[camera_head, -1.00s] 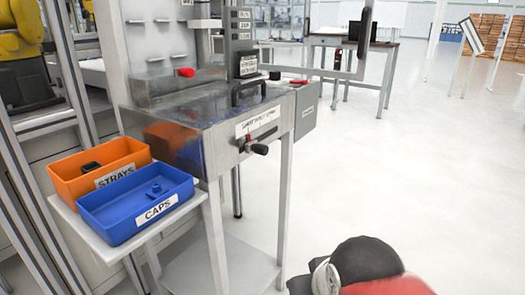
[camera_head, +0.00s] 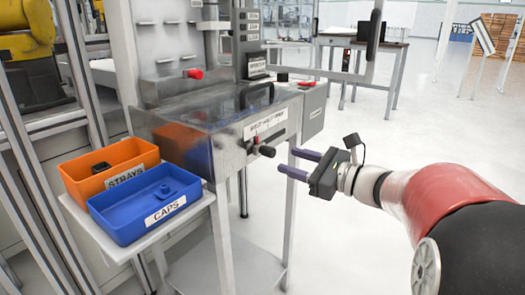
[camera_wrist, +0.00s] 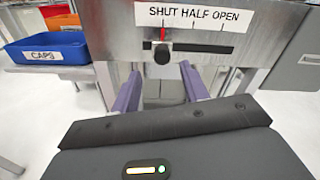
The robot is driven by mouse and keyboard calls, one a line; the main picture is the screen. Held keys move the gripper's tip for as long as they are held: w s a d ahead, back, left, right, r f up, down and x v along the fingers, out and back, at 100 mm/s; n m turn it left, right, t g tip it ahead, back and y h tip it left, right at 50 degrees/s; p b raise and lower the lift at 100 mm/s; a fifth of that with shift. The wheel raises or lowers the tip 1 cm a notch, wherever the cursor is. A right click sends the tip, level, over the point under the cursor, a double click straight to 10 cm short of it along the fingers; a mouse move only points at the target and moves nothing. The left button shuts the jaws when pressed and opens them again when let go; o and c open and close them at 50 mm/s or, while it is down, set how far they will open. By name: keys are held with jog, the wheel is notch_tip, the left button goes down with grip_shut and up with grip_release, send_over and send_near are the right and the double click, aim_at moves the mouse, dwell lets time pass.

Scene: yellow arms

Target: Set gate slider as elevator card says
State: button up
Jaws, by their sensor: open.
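The gate slider's black knob (camera_head: 267,151) sits in a slot on the front of the metal cabinet. In the wrist view the knob (camera_wrist: 162,54) and its red pointer (camera_wrist: 163,34) stand at the left, under SHUT on the label strip (camera_wrist: 192,15) reading SHUT HALF OPEN. My gripper (camera_head: 293,163) is open and empty, in front of the cabinet. In the wrist view its purple fingers (camera_wrist: 160,70) point toward the panel, one on each side of the knob's line, apart from it. A small dark card (camera_head: 257,68) stands behind the cabinet top; its writing is too small to read.
An orange STRAYS bin (camera_head: 108,165) and a blue CAPS bin (camera_head: 145,203) stand on a side shelf at left. A black handle (camera_head: 257,94) is on the cabinet top, with a red knob (camera_head: 194,74) behind.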

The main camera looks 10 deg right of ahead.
aim_at(274, 153)
jog(key=shift+w+r, duration=0.15)
jog(key=shift+w, duration=0.2)
jog(key=x, duration=0.7)
jog(key=shift+a, duration=0.15)
grip_shut()
jog(key=shift+w, duration=0.1)
